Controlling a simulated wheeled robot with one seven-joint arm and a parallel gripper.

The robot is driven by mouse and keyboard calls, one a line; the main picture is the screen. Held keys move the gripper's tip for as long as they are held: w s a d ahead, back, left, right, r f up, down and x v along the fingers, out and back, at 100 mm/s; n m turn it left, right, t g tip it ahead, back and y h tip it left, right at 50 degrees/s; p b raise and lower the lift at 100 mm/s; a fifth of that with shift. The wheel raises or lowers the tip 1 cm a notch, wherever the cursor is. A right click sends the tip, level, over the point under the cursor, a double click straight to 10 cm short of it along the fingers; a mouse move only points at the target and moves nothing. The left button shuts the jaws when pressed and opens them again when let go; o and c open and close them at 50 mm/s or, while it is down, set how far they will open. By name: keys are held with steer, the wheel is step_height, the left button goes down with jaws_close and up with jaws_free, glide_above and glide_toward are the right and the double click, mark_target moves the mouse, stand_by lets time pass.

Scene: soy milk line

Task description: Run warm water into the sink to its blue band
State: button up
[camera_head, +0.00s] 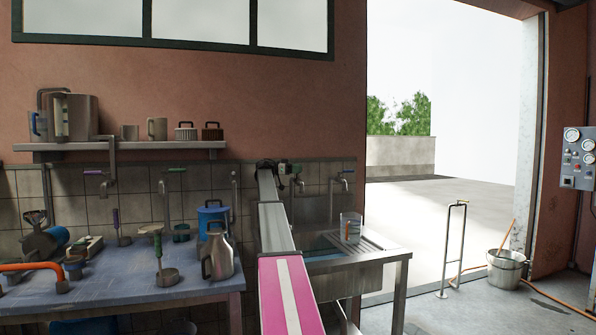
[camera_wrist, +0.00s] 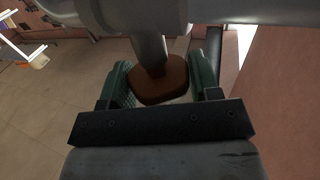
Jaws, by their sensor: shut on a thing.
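The steel sink (camera_head: 345,280) stands right of centre in the head view. A bluish patch (camera_head: 320,245) shows inside its basin, partly behind my arm; I cannot tell whether it is water or the blue band. A tap (camera_head: 344,178) is on the tiled wall above the sink, and another tap-like fitting (camera_head: 298,180) is beside my gripper (camera_head: 281,168). In the wrist view my gripper (camera_wrist: 160,98) has its green fingers closed on a brown tap handle (camera_wrist: 163,78) on a grey metal stem. No running stream is visible.
A clear jug (camera_head: 351,228) with an orange mark stands on the sink's drainer. A workbench (camera_head: 150,285) with a metal jug (camera_head: 217,255) and several tools is on the left. A shelf (camera_head: 120,146) hangs above it. A bucket (camera_head: 506,268) and an open doorway are on the right.

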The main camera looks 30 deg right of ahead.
steer(key=shift+m+g+y, duration=0.4)
steer(key=shift+m+g, duration=0.1)
steer(key=shift+g, duration=0.1)
steer(key=o, duration=0.8)
steer(key=v, duration=1)
steer(key=shift+w+a, duration=0.25)
steer(key=shift+a, duration=0.05)
